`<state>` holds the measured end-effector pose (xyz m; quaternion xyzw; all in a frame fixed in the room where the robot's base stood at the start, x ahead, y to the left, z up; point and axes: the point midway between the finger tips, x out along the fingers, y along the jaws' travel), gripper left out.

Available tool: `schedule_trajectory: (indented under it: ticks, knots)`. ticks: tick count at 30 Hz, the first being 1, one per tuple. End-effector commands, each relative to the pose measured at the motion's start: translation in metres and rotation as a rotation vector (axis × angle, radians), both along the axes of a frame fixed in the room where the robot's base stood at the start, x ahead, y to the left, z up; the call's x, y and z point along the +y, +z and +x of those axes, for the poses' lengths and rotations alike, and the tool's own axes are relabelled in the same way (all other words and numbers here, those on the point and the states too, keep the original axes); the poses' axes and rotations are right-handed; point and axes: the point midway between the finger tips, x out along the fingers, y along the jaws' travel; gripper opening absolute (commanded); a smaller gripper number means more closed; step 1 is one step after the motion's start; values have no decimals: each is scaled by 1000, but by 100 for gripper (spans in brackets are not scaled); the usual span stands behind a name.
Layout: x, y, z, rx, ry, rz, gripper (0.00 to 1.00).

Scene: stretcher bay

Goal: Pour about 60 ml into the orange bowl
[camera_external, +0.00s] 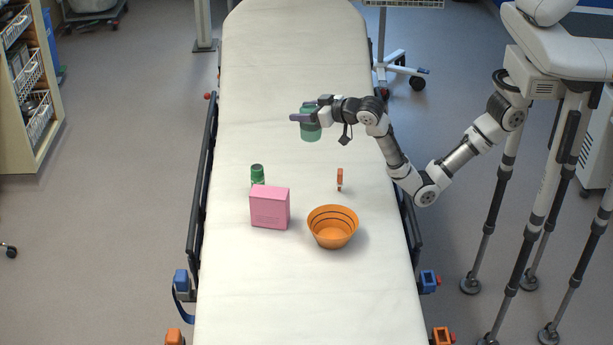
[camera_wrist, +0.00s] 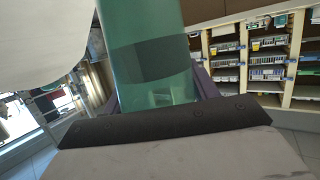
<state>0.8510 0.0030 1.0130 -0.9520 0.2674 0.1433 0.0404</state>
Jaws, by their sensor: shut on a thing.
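My gripper (camera_external: 308,116) is shut on a green translucent cup (camera_external: 311,132). It holds the cup above the stretcher's white sheet, beyond the other objects and apart from them. The cup also fills the upper middle of the wrist view (camera_wrist: 155,45), close to the jaws. In the external view the cup looks about upright; what is inside it cannot be seen. The orange bowl (camera_external: 333,228) stands upright on the sheet, nearer the camera than the cup and slightly to its right. It has dark rings inside, and I see no contents.
A pink box (camera_external: 270,208) stands left of the bowl, with a green can (camera_external: 257,174) behind it. A small orange item (camera_external: 340,179) stands beyond the bowl. Side rails (camera_external: 203,190) edge the stretcher (camera_external: 300,300). The near sheet is clear.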

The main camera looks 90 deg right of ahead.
Motion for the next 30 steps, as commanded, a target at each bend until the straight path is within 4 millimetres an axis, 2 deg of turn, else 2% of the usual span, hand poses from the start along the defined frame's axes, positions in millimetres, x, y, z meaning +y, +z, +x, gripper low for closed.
schedule_trajectory:
  ticks: [4,8,13,21,27,30]
  knots:
    - [17,1,-4,-2,38,0,33]
    - [43,2,-11,-4,101,0,33]
    - [87,2,-26,-6,209,1,33]
    - [176,3,-71,-6,445,-1,33]
    - [222,1,-104,-2,583,-1,33]
    - [236,1,-116,-2,630,-2,33]
